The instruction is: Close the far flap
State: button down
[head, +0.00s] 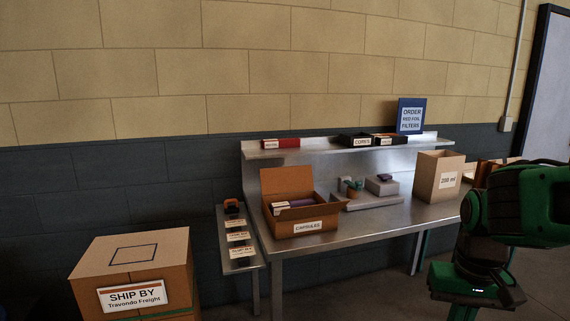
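An open brown cardboard box labelled CAPSULES (302,229) stands on the metal bench. Its far flap (287,181) stands up at the back, raised from the box opening. Flat packs (293,206) with dark, red and white faces show inside the box. A small brown edge sticks out at the box's right side, too small to tell whether it is another flap. My green and black arm shows at the right edge of the picture, well right of the box. No gripper fingers can be made out.
The metal bench (365,222) has a shelf (325,151) behind the box. A grey platform with small items (372,202) and a 200 ml carton (440,177) stand right of the box. A side ledge with labels (239,252) and a SHIP BY carton (135,262) are left.

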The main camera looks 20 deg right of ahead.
aim_at(281, 180)
jog(key=i, duration=0.85)
jog(key=u, duration=0.05)
